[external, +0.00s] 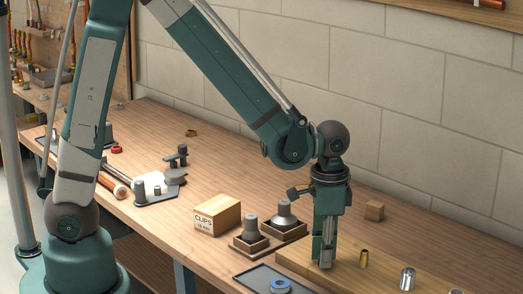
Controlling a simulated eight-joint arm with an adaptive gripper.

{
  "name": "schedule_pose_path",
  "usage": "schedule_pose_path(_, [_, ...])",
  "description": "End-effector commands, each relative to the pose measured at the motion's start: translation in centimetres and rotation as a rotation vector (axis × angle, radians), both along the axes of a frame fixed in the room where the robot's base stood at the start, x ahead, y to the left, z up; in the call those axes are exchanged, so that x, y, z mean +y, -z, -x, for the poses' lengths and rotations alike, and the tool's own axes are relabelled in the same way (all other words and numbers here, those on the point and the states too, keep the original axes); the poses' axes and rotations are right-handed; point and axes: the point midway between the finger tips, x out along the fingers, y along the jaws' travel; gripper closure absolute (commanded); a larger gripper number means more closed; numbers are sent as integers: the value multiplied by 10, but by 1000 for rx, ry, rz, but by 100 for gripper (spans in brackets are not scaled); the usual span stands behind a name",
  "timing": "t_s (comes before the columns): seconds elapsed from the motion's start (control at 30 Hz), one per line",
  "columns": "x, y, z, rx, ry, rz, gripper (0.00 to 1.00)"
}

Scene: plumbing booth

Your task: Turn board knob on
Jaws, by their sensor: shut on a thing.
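The wooden board (385,277) lies on the bench at the lower right. My gripper (325,263) points straight down over the board's left part, with its fingertips at the board's surface. It is shut on the board knob, which the fingers almost wholly hide. I cannot tell from this view how the knob is turned. A brass fitting (364,259) and a silver cylinder (407,278) stand upright on the board to the right of my gripper, apart from it.
A CLIPS box (217,215) and two grey fittings on wooden blocks (251,240) stand left of my gripper. A dark tray with a blue ring (281,286) lies in front. The bench between is partly clear.

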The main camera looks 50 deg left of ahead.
Motion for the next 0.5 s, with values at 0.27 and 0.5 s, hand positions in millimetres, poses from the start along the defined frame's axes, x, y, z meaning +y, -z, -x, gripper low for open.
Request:
schedule_pose_path(0.27, [1,1,1,1,138,-1,93])
schedule_pose_path(0.5, [1,0,1,1,176,-1,93])
